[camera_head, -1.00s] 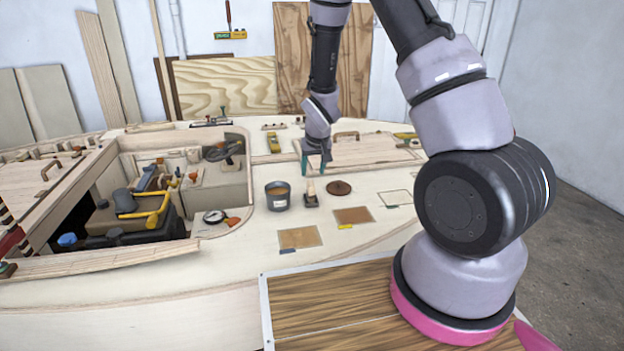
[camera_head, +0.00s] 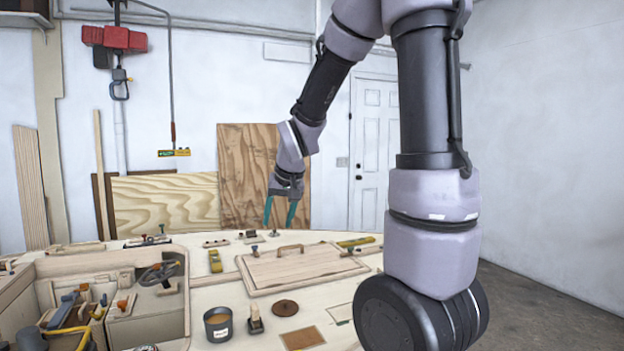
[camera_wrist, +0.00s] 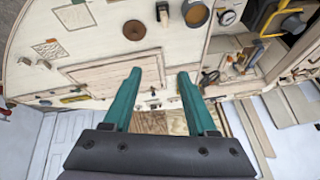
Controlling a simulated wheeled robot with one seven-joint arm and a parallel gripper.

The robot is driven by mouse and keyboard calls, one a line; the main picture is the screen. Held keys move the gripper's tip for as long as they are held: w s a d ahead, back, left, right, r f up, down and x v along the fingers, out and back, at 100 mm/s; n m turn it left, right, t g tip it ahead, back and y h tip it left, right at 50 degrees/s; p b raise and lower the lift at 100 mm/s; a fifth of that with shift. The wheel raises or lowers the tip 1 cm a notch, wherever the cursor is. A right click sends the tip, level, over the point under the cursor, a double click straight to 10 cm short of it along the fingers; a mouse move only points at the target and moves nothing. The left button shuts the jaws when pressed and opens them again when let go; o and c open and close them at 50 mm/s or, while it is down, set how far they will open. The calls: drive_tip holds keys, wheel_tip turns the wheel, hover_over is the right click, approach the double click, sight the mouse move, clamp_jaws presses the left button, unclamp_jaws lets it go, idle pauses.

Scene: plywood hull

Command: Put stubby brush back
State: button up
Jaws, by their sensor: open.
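The stubby brush (camera_head: 255,319), with a pale wooden handle and a dark base, stands upright on the pale deck. It is between a dark grey pot (camera_head: 218,324) of tan contents and a brown round disc (camera_head: 285,308). In the wrist view, the brush (camera_wrist: 162,13) is at the top edge, beyond my fingertips. My gripper (camera_head: 279,224) has teal fingers pointing down, spread apart and empty. It hangs in the air above and behind the brush, over the far side of the deck. The open fingers (camera_wrist: 160,76) also show in the wrist view.
A panel with a wooden handle (camera_head: 300,268) lies behind the brush. A brown square patch (camera_head: 302,338) and an outlined square (camera_head: 341,313) are on the deck nearby. An open cockpit with a steering wheel (camera_head: 160,273) is at left. The air around my gripper looks clear.

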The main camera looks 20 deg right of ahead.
drive_tip(key=s+r, duration=0.6)
drive_tip(key=s, duration=0.3)
drive_tip(key=s+d+r+m+t+y, duration=0.1)
drive_tip(key=s+r, duration=0.5)
drive_tip(key=s, duration=0.4)
drive_tip(key=shift+r+m+t, duration=0.3)
drive_tip(key=shift+r, duration=0.05)
